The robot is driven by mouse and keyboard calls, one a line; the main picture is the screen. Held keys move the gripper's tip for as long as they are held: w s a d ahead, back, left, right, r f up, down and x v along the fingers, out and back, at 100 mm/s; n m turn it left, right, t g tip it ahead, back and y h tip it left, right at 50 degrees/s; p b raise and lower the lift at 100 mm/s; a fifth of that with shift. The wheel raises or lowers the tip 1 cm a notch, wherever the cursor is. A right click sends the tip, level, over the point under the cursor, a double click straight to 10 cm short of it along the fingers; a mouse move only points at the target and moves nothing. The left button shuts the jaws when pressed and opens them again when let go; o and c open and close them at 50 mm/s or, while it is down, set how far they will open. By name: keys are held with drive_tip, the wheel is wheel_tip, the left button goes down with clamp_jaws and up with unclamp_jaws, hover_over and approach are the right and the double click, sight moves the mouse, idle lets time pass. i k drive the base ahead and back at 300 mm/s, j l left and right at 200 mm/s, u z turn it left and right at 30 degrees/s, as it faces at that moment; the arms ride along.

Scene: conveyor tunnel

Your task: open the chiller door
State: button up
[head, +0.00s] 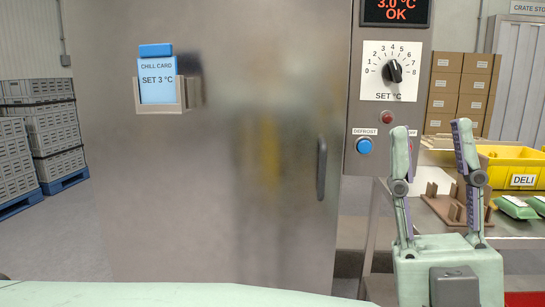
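The chiller door (215,230) is a large brushed-steel panel filling the left and middle of the head view. Its dark vertical handle (321,168) is near its right edge. The door looks shut against the control column at its right. My pale green gripper (431,131) is at the lower right, right of the handle and apart from it. Its two fingers point up in the picture and stand wide apart, with nothing between them. The far side of the door is hidden.
A control panel (362,105) with dial, red lamp and blue defrost button stands right of the door. A card holder (161,108) is on the door. A bench with a wooden rack (452,207) and yellow DELI crate (522,163) is at right. Grey crates (40,135) stand left.

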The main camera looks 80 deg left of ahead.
sight(243, 186)
drive_tip(key=u, duration=2.75)
drive_tip(key=k+j+z, duration=0.15)
drive_tip(key=z, duration=0.2)
drive_tip(key=k+j+z, duration=0.1)
drive_tip(key=k+z, duration=0.25)
drive_tip(key=i, duration=0.05)
